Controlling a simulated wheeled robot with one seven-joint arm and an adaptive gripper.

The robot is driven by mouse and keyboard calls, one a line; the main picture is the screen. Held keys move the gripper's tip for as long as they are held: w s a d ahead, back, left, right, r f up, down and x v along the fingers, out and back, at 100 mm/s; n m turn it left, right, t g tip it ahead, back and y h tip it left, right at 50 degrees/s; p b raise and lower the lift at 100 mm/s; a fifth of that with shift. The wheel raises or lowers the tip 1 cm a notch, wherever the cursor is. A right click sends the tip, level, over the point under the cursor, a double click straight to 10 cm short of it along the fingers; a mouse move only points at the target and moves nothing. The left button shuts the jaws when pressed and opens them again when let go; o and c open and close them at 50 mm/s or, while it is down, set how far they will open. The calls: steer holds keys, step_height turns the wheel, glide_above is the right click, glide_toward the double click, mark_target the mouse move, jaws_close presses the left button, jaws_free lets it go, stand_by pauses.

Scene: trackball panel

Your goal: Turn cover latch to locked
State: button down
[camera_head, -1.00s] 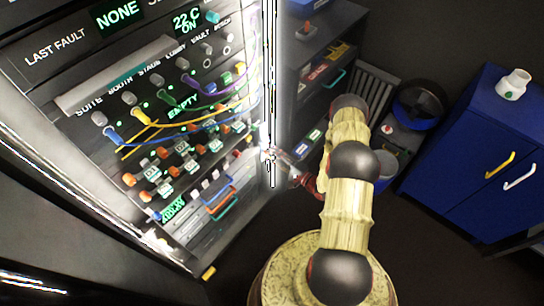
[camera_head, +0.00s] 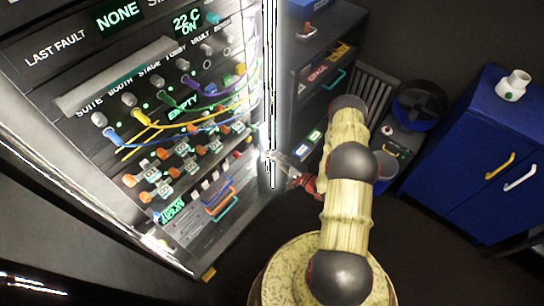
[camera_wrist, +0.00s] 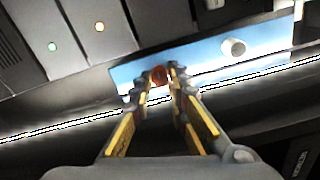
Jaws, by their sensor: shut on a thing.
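In the wrist view, my gripper (camera_wrist: 162,80) has its two fingertips closed around a small red-brown knob (camera_wrist: 159,75). The knob sits on a pale blue plate (camera_wrist: 205,65), and I take it to be the cover latch. The fingertips hide much of it, so its exact angle cannot be told. In the head view, my gripper (camera_head: 270,156) is at the bright right edge of the rack panel. Glare hides the latch there.
The rack panel (camera_head: 130,75) has several plugged cables (camera_head: 190,112) and orange-ended switches left of my gripper. A dark shelf unit (camera_head: 318,100) stands close on the right. A blue cabinet (camera_head: 465,150) stands farther right.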

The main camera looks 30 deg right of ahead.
steer(key=shift+n, duration=0.3)
steer(key=shift+a+n+b, duration=0.1)
steer(key=shift+n+b, duration=0.75)
steer(key=shift+n, duration=7.75)
steer(key=c, duration=1.8)
jaws_free()
steer(key=shift+o, duration=0.4)
